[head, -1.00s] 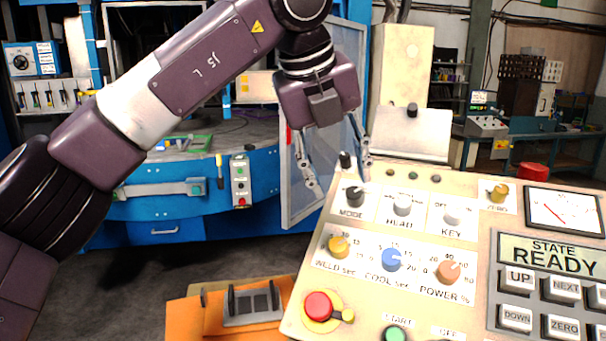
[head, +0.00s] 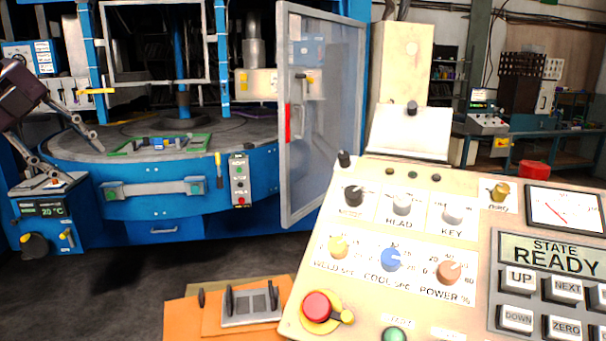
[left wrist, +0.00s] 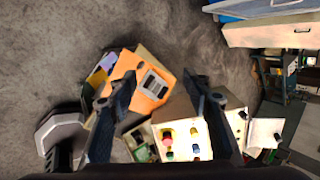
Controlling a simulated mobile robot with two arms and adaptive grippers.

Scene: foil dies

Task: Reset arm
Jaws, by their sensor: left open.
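My left gripper (head: 74,156) is at the far left edge of the head view, with its fingers spread and nothing between them. It hangs in front of the blue machine's left side, above a small box with a green temperature display (head: 43,210). In the left wrist view the two fingers of my left gripper (left wrist: 160,98) stand wide apart. Between and beyond them, well below, lie the orange sheets (left wrist: 150,95) and part of the control panel (left wrist: 180,138). My right gripper is in neither view.
The cream control panel (head: 375,218), reading READY, fills the lower right. The blue machine (head: 140,222) with a round table (head: 230,135) stands behind. Its framed door (head: 335,120) is swung open. Orange sheets (head: 190,315) lie at the bottom. Dark floor (head: 120,290) is clear at lower left.

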